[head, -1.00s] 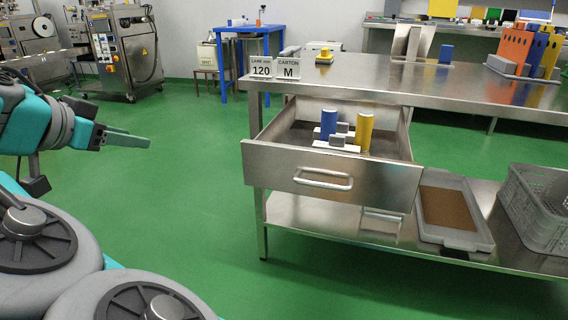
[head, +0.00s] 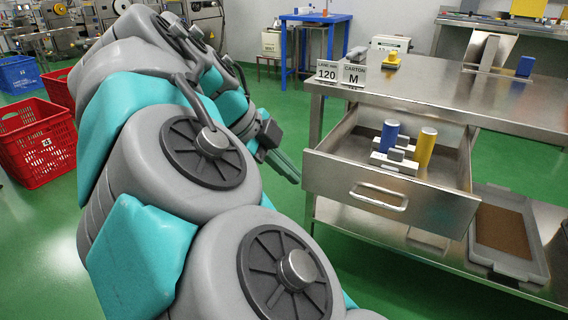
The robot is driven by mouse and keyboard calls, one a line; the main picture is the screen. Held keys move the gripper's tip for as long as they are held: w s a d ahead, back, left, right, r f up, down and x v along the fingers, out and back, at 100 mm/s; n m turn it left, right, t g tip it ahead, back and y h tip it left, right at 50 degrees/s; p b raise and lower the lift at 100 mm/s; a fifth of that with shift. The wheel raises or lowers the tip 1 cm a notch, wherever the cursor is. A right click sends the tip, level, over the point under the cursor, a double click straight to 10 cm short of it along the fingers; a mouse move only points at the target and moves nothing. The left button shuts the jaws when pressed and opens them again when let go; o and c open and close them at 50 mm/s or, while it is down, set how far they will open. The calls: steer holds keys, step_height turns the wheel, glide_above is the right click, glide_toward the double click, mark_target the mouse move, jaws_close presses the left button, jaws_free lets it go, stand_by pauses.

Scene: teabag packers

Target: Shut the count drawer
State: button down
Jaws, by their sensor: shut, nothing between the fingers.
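The count drawer (head: 345,193) is pulled out from under the steel table, its front panel with a bar handle (head: 378,197) facing me. Inside stand a blue cylinder (head: 389,135) and a yellow cylinder (head: 425,149), with small white and grey blocks (head: 397,158) by them. My gripper (head: 290,170) is shut and empty. In the picture it is just left of the drawer's left front corner; whether it touches cannot be told. My arm hides part of the floor behind it.
The steel tabletop (head: 450,93) carries the "120" and "M" signs (head: 340,73) at its near left corner. A grey tray (head: 510,232) sits on the lower shelf. Red crates (head: 35,145) and a blue crate (head: 18,75) stand on the floor at left. Green floor is open before the drawer.

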mark_target(327, 187)
steer(key=w+d+f, duration=0.4)
steer(key=shift+d+f+p, duration=0.15)
steer(key=shift+f+p, duration=0.2)
steer(key=shift+f, duration=0.05)
steer(key=shift+w+d, duration=0.3)
steer(key=shift+w, duration=0.4)
steer(key=shift+w+d, duration=0.1)
steer(key=shift+w, duration=0.05)
